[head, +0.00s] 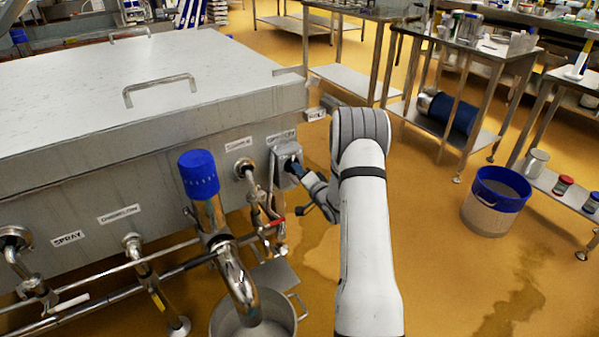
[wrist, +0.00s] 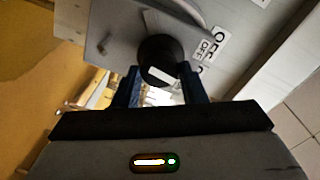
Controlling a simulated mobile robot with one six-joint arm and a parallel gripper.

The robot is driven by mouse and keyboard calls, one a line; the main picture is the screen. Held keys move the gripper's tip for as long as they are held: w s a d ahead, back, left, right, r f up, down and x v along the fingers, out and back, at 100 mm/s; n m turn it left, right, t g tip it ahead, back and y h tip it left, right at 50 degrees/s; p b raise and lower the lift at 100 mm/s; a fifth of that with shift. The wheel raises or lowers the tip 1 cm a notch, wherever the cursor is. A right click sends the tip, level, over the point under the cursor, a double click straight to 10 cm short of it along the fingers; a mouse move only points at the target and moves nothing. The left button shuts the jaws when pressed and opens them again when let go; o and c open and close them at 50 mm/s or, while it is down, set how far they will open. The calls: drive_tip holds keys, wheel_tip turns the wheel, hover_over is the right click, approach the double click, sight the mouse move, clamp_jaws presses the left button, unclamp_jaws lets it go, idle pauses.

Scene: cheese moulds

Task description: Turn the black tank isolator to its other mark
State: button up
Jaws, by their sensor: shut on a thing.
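The black tank isolator (wrist: 160,52) shows in the wrist view as a round black knob with a pale bar on its face. It sits on a grey box (wrist: 118,30) with an OFF label (wrist: 208,47) beside it; the other marks are hard to read. My gripper (wrist: 158,78) has its two dark fingers on either side of the knob and is shut on it. In the head view my gripper (head: 292,168) reaches the grey box (head: 279,155) on the tank's side; the knob is mostly hidden there by the fingers.
The steel tank (head: 140,100) fills the left. A blue-capped pipe (head: 198,175) and smaller pipes stand left of my arm, above a steel pot (head: 285,318). A blue-rimmed bucket (head: 495,195) and steel tables are at the right. The yellow floor between is clear, with wet patches.

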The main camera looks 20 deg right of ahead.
drive_tip(key=shift+d+m+y+p, duration=0.15)
drive_tip(key=shift+m+p, duration=0.45)
drive_tip(key=shift+m, duration=1.2)
drive_tip(key=shift+a+m+y+p, duration=0.15)
drive_tip(key=shift+m+p, duration=0.45)
drive_tip(key=shift+m, duration=1.2)
drive_tip(key=shift+d+f, duration=0.1)
drive_tip(key=o, duration=1)
drive_tip(key=s, duration=0.2)
drive_tip(key=s+d+p, duration=0.1)
drive_tip(key=s, duration=0.4)
drive_tip(key=shift+s+d+r, duration=0.2)
drive_tip(key=shift+s+d, duration=0.05)
drive_tip(key=shift+s, duration=0.05)
